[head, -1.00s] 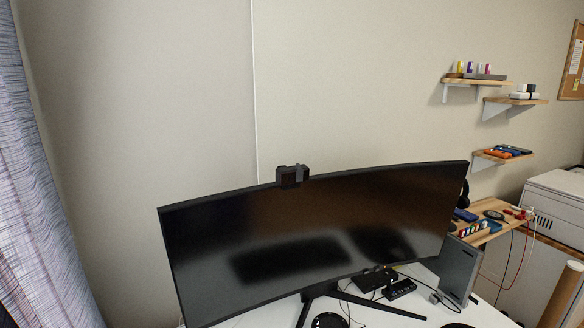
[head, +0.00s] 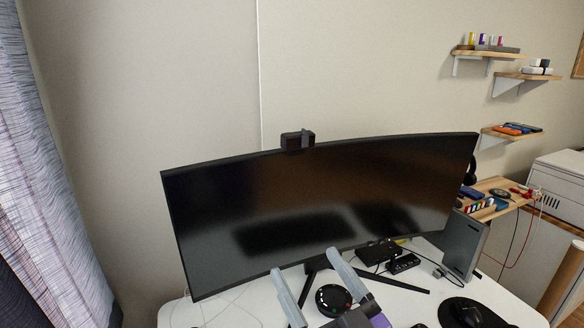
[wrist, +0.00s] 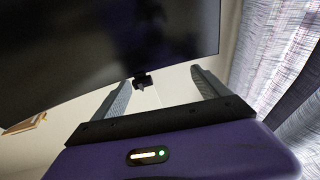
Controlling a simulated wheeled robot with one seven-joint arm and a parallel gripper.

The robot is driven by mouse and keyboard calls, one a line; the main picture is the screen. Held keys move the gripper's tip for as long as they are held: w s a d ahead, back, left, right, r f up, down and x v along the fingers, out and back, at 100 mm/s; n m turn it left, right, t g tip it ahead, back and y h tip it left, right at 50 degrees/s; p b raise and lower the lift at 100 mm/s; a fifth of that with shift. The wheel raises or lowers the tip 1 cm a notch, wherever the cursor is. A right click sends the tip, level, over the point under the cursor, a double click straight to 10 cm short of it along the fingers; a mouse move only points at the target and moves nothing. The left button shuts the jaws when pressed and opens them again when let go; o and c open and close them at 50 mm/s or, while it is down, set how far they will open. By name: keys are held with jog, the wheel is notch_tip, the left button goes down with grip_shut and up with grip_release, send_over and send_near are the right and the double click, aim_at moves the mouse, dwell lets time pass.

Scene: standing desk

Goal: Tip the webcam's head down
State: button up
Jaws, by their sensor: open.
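The webcam (head: 298,141) is a small black block with a grey strip, sitting on the top edge of the wide curved monitor (head: 320,200). It also shows in the wrist view (wrist: 142,82), small and beyond the fingers, at the monitor's edge. My gripper (head: 305,263) is low in the head view, in front of the monitor's lower part, its two grey fingers apart with nothing between them. In the wrist view my gripper (wrist: 160,80) has the webcam in line between its fingers but some distance away. The exact tilt of the webcam's head is hard to tell.
On the white desk (head: 235,308) are a round black device (head: 333,300), a small black hub (head: 403,263), a grey box (head: 463,245) and a mouse (head: 468,313). Wall shelves (head: 487,52) hang at right; a curtain (head: 50,170) hangs at left. The wall above the monitor is clear.

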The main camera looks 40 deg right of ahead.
jog(key=h+b, duration=0.1)
jog(key=h, duration=0.1)
send_near(295, 133)
jog(key=s+a+f, duration=0.2)
jog(key=a+f, duration=0.1)
jog(key=a, duration=0.1)
jog(key=w+d+r+g+b, duration=0.1)
jog(key=w+d+r, duration=0.15)
jog(key=r, duration=0.35)
jog(key=w+d+r, duration=0.2)
jog(key=d+r, duration=0.1)
jog(key=r, duration=0.3)
jog(key=f+g, duration=0.1)
jog(key=f, duration=0.1)
jog(key=w+f+g, duration=0.1)
jog(key=f, duration=0.1)
jog(key=f+y, duration=0.1)
jog(key=f, duration=0.1)
jog(key=shift+w+d+g, duration=0.2)
jog(key=shift+w+g, duration=0.15)
jog(key=shift+g, duration=0.05)
jog(key=p+x, duration=0.1)
jog(key=x, duration=0.6)
jog(key=shift+w+d, duration=0.1)
jog(key=shift+w, duration=0.15)
